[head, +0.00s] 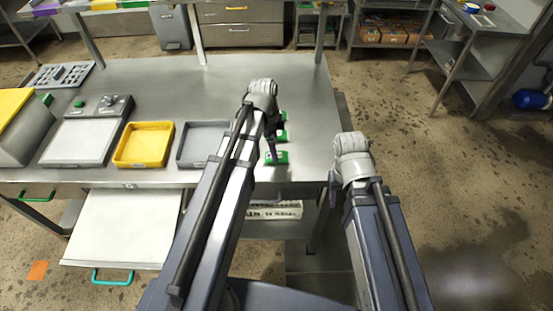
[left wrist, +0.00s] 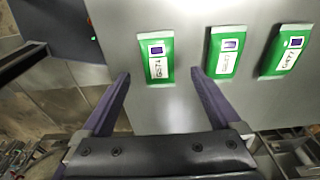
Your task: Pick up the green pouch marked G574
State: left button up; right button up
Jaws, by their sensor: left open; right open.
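The green pouch marked G574 (left wrist: 155,60) lies flat on the steel table, its white label facing up. In the left wrist view it sits just beyond and between the fingertips of my open left gripper (left wrist: 158,76). In the head view it appears to be the front pouch (head: 281,158) near the table edge, partly covered by my left gripper (head: 271,157). Two similar green pouches, a middle one (left wrist: 226,52) and a right one (left wrist: 287,50), lie beside it. My right gripper (head: 334,192) is open and empty, off the table's right end.
A yellow tray (head: 116,163) and a grey tray (head: 181,161) stand left of the pouches. A scale-like device (head: 78,140) is farther left. The steel table (head: 210,90) is clear behind the pouches. A white crate (head: 298,210) sits below the table top.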

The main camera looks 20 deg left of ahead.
pick_arm(q)
jog(key=f+b, duration=0.2)
jog(key=f, duration=0.1)
jog(key=f+b, duration=0.1)
jog(key=shift+d+f+b, duration=0.3)
jog(key=shift+b, duration=0.1)
jog(key=shift+r, duration=0.1)
jog(key=c, duration=0.9)
jog(key=shift+r, duration=0.1)
notch_tip(320, 180, up, 10)
jog(key=p, duration=1)
